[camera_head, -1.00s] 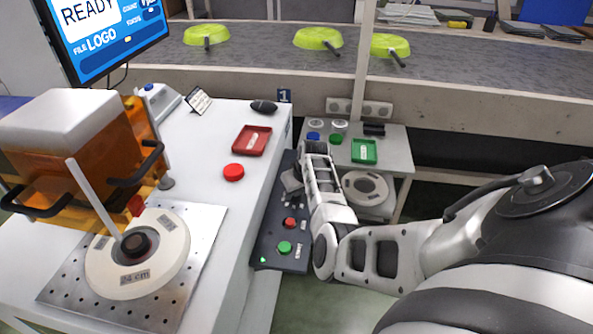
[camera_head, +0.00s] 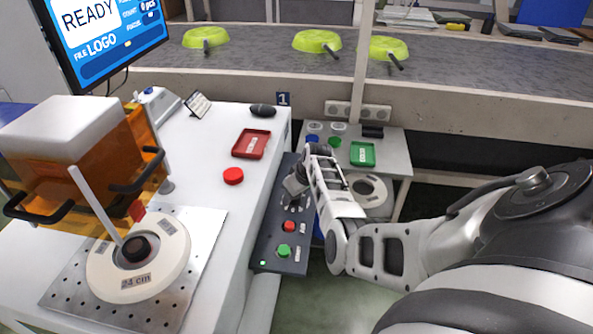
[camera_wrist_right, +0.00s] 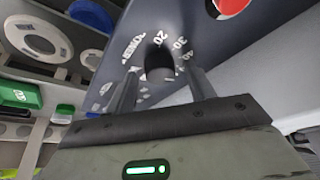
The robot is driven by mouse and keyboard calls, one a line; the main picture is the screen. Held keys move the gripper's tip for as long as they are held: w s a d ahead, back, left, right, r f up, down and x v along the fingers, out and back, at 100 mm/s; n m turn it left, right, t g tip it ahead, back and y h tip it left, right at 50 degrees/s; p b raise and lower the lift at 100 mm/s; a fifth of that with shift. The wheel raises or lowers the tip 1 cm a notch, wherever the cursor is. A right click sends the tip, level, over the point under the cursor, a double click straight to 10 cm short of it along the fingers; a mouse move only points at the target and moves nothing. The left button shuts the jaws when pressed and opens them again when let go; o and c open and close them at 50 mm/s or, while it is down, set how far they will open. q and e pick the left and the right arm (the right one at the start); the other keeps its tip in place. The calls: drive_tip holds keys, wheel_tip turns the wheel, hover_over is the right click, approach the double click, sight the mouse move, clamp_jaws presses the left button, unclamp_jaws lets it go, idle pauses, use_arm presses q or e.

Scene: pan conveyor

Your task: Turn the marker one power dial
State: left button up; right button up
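The power dial (camera_wrist_right: 160,64) is a dark round knob on the dark control panel (camera_wrist_right: 225,42), with white "POWER" lettering and numbers such as 20, 30 and 40 around it. My right gripper (camera_wrist_right: 162,70) is at the dial, with one finger on each side of it. The fingers look apart, with gaps beside the knob; whether either touches it I cannot tell. In the head view my right gripper (camera_head: 295,186) covers much of the dial area on the panel (camera_head: 268,240). My left gripper is not in view.
Below the dial, the panel carries a red button (camera_head: 289,226) and a green button (camera_head: 284,251). A white marking machine (camera_head: 215,215) stands left. A side table (camera_head: 398,160) with a green tray (camera_head: 362,154) is behind my right arm. Green pans (camera_head: 316,41) sit on the conveyor.

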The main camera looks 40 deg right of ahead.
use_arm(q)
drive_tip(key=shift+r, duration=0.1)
use_arm(e)
drive_tip(key=shift+s+r+p, duration=0.15)
drive_tip(key=shift+r+p, duration=0.15)
drive_tip(key=shift+r, duration=0.25)
use_arm(q)
drive_tip(key=p, duration=0.1)
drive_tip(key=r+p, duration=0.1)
drive_tip(key=p, duration=0.1)
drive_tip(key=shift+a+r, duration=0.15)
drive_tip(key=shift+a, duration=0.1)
use_arm(e)
drive_tip(key=v, duration=1.4)
drive_tip(key=shift+s+r, duration=0.3)
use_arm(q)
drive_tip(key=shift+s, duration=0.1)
